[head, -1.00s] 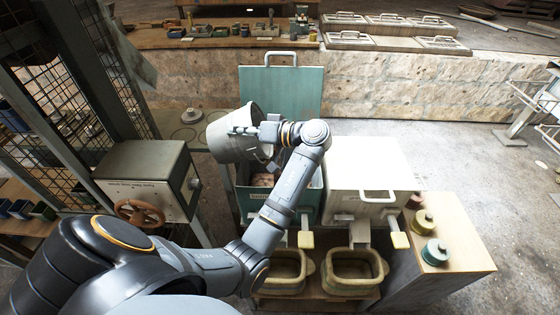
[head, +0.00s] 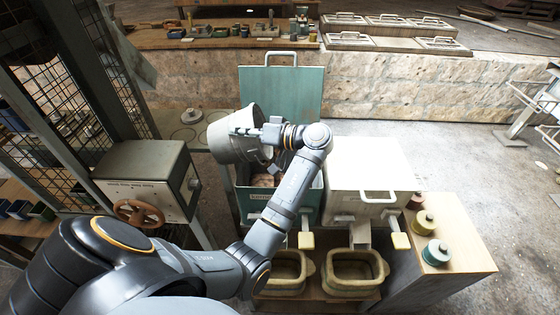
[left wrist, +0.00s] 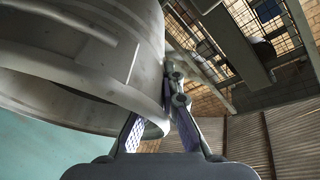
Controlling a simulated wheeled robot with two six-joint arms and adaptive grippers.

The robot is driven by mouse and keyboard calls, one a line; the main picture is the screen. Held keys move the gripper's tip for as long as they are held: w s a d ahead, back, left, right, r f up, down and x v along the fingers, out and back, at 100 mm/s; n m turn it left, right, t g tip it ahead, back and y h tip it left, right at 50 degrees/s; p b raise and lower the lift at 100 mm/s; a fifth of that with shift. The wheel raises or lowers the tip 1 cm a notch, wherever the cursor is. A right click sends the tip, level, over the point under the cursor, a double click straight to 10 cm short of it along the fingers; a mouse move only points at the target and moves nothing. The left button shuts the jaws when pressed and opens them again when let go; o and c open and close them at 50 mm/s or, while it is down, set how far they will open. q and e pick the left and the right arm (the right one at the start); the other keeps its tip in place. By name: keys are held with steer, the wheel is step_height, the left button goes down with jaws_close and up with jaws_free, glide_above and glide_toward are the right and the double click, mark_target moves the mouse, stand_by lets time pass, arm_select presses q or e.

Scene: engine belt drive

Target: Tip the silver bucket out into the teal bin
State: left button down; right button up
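The silver bucket (head: 232,140) hangs tilted on its side above the left part of the open teal bin (head: 253,208). My left gripper (head: 250,131) is at the bucket's wall. In the left wrist view, the bucket (left wrist: 95,60) fills the upper left, and the two fingers of my left gripper (left wrist: 158,128) stand on either side of its rim wall. Brownish lumps (head: 264,180) show in the bin below the bucket; my arm hides part of the bin. The bin's teal lid (head: 281,92) stands open behind it. My right gripper is not in view.
A closed bin with a white lid (head: 372,165) stands right of the teal bin. Yellowish tubs (head: 354,286) sit in front. A grey machine box with a handwheel (head: 146,178) is on the left. Spools (head: 435,252) stand on a bench at right.

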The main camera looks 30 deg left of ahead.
arm_select(q)
steer(key=shift+w, duration=0.15)
steer(key=shift+d+r, duration=0.1)
stand_by(0.4)
steer(key=shift+w+d, duration=0.1)
steer(key=shift+d, duration=0.1)
steer(key=shift+w+y, duration=0.15)
steer(key=shift+y, duration=0.15)
steer(key=shift+w+d+f+y+b, duration=0.25)
steer(key=shift+w+d+y+b, duration=0.25)
steer(key=shift+d+b, duration=0.25)
stand_by(1.4)
steer(key=shift+w+d+r+m+g+y, duration=0.25)
steer(key=shift+w+d+y, duration=0.1)
steer(key=shift+d, duration=0.1)
steer(key=shift+w+d+r+m+g+y, duration=0.15)
steer(key=shift+w+d+m+g+y, duration=0.1)
steer(key=shift+d+y, duration=0.15)
stand_by(2.0)
steer(key=shift+w+d+r+y+b, duration=0.2)
steer(key=shift+w+d+y+b, duration=0.2)
steer(key=shift+d+b, duration=0.2)
stand_by(1.2)
